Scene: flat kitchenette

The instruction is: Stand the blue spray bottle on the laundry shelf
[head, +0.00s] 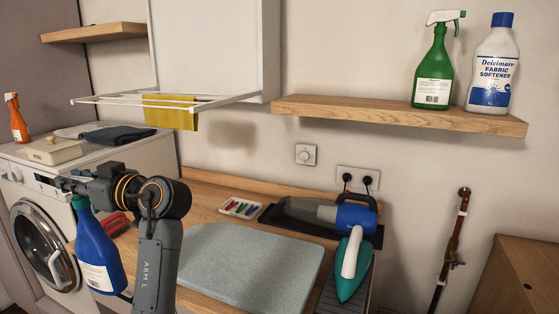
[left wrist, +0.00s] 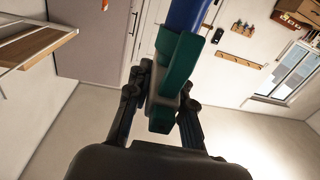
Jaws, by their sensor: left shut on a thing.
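The blue spray bottle (head: 98,252) hangs in my left gripper (head: 78,190) at the left of the head view, in front of the washing machine, roughly upright with a slight tilt. My left gripper is shut on its top. In the left wrist view, the fingers (left wrist: 160,108) close around a teal spray head (left wrist: 180,70), with part of the blue body (left wrist: 188,14) above. The wooden wall shelf (head: 390,115) is at the upper right, well away from the bottle. A green spray bottle (head: 435,68) and a white fabric softener bottle (head: 493,70) stand at its right end. My right gripper is out of view.
The shelf's left half is bare. Below it, a counter (head: 205,205) holds an ironing pad (head: 250,265), a handheld vacuum (head: 320,213) and a teal iron (head: 350,268). A drying rack (head: 165,100) with a yellow cloth juts out left of the shelf.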

